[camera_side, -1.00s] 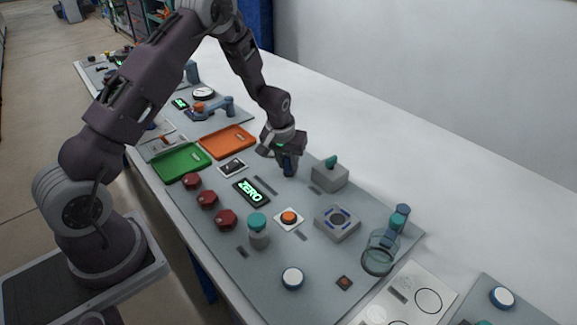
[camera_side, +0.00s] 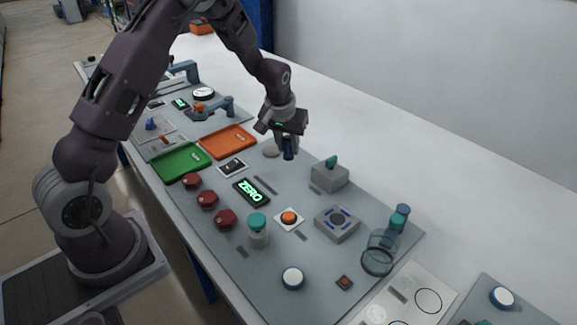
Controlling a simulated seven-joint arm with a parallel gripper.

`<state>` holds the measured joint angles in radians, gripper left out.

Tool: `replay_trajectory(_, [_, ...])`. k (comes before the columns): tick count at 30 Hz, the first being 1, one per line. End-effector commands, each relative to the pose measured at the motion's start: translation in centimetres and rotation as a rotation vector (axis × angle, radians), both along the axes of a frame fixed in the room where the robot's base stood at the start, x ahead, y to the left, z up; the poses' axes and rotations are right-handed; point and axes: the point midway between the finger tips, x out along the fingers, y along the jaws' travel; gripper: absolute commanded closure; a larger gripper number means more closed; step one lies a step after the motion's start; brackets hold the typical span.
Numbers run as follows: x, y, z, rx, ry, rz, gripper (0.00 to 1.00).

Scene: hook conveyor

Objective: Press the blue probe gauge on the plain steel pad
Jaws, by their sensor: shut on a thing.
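My gripper (camera_side: 287,134) is shut on the dark blue probe gauge (camera_side: 288,151) and holds it upright. The gauge appears to be above the grey mat, with its lower end clear; the exact height is hard to tell. A plain round grey pad (camera_side: 271,150), which looks like the steel pad, lies just left of the gauge and is partly hidden by the gripper and gauge. A black display (camera_side: 251,192) shows ZERO in green.
A grey block with a teal knob (camera_side: 330,174) stands to the right. Orange (camera_side: 228,139) and green (camera_side: 181,162) trays lie to the left. Several red knobs (camera_side: 207,199), a teal-capped jar (camera_side: 258,232) and an orange button (camera_side: 289,217) are in front. A clear cup (camera_side: 378,255) stands at lower right.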

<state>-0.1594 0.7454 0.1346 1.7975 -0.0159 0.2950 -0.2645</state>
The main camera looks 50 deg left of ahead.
Motion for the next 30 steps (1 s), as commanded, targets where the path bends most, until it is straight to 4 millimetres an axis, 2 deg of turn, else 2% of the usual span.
replay_trajectory(5, [0.0,0.0,0.0,0.0,0.0,0.0,1.0])
replay_trajectory(8, [0.3,0.9,0.0,0.001,-0.001,0.014,1.0])
replay_trajectory(15, [2.2,8.2,-0.1,0.002,-0.002,0.115,1.0])
replay_trajectory(18, [2.4,10.3,-0.1,0.001,-0.002,0.142,1.0])
replay_trajectory(23, [2.5,11.0,-0.6,0.001,0.0,0.151,1.0])
replay_trajectory(30, [2.5,11.0,-3.0,0.0,0.001,0.151,1.0])
